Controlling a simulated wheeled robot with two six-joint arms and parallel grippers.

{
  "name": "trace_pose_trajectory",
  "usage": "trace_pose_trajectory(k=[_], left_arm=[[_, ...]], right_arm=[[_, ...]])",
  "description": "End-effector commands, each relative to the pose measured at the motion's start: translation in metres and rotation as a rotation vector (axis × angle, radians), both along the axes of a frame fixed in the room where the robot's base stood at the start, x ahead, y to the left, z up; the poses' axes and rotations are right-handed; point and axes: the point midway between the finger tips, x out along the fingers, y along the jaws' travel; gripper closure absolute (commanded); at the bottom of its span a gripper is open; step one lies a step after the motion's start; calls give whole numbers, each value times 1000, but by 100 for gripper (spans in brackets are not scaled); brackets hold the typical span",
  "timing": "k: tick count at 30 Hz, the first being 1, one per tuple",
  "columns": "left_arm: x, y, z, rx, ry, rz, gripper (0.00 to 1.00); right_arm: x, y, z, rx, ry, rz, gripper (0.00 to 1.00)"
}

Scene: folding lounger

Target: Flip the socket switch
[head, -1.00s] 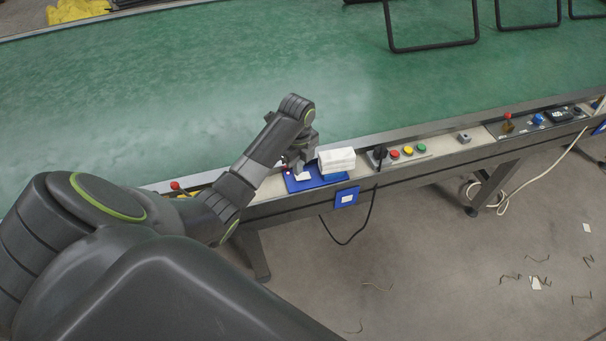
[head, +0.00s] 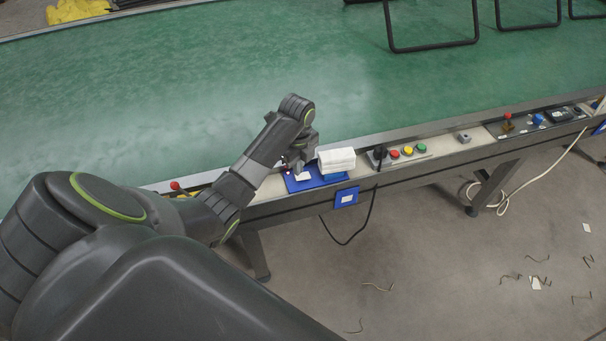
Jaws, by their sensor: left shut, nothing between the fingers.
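The socket is a blue plate (head: 316,182) on the pale front rail of the green bench, with a white block (head: 337,160) at its right end. A small white patch (head: 303,177) shows on the plate's left part. My left gripper (head: 300,172) points down over the left part of the blue plate. It is shut and empty, at or just above the plate. Its fingertips are small and dark here, so I cannot tell whether they touch the switch. The switch itself is not clearly seen. My right gripper is not in view.
Right of the socket is a panel with a black plug and cable, then red (head: 394,153), yellow (head: 408,151) and green (head: 421,148) buttons. A red-knobbed lever (head: 175,186) stands left. Black tube frames (head: 432,48) stand on the green bench top (head: 200,90).

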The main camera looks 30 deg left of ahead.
Motion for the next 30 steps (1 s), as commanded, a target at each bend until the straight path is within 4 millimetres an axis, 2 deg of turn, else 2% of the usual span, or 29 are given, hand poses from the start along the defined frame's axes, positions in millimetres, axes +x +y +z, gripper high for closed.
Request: trace_pose_trajectory(k=[30], left_arm=[[0,0,-13,0,1,0,100]], right_arm=[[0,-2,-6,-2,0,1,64]])
